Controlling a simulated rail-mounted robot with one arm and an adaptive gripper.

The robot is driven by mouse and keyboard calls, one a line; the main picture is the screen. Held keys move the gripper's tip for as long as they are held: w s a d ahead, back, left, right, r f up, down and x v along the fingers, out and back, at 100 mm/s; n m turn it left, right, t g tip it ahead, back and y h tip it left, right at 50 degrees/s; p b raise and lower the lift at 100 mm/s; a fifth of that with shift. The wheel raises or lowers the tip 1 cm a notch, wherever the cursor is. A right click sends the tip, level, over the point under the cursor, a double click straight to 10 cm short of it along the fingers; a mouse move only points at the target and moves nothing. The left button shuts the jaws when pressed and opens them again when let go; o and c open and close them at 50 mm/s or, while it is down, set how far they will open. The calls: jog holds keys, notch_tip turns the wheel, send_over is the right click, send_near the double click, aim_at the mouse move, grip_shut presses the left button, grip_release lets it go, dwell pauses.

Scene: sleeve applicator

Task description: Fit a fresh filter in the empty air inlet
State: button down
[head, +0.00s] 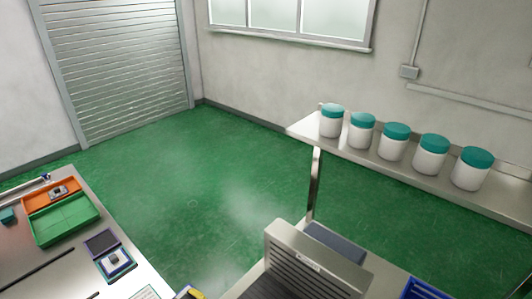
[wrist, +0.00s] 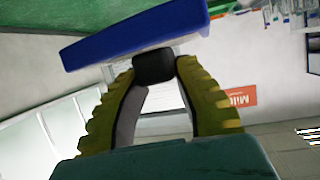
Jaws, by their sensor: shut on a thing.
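In the wrist view my gripper (wrist: 154,70) has its two yellow ribbed fingers shut on a black block-shaped grip (wrist: 154,68). The grip joins a flat blue slab (wrist: 130,37), seen nearly edge-on, which looks like a filter; its far face is hidden. In the head view a blue-framed square piece with a grey knob (head: 115,262) lies on the table at lower left. A dark square with a thin frame (head: 102,242) is just behind it. I cannot tell which opening is the air inlet.
A green tray (head: 65,222) and an orange tray (head: 51,192) sit on the left table. A grey metal housing (head: 315,262) stands at bottom centre, with a blue crate (head: 424,290) to its right. Several teal-lidded jars (head: 393,142) line a shelf. The green floor (head: 200,190) is clear.

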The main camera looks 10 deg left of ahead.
jog(key=d+r+m+t+h+p, duration=0.1)
jog(key=d+r+m+h+p, duration=0.2)
jog(key=d, duration=0.7)
jog(key=s+d+r+m+t+h+p, duration=0.1)
jog(key=d+r+m+t+h+p, duration=0.1)
jog(key=d, duration=0.8)
jog(key=s+d+r+m+t+h+p, duration=0.1)
jog(key=d+r+m+h+p, duration=0.4)
jog(key=d, duration=0.5)
jog(key=r+t+p, duration=0.1)
jog(key=p, duration=0.1)
jog(key=shift+s+r+p, duration=0.25)
jog(key=shift+p, duration=0.05)
jog(key=shift+a, duration=0.1)
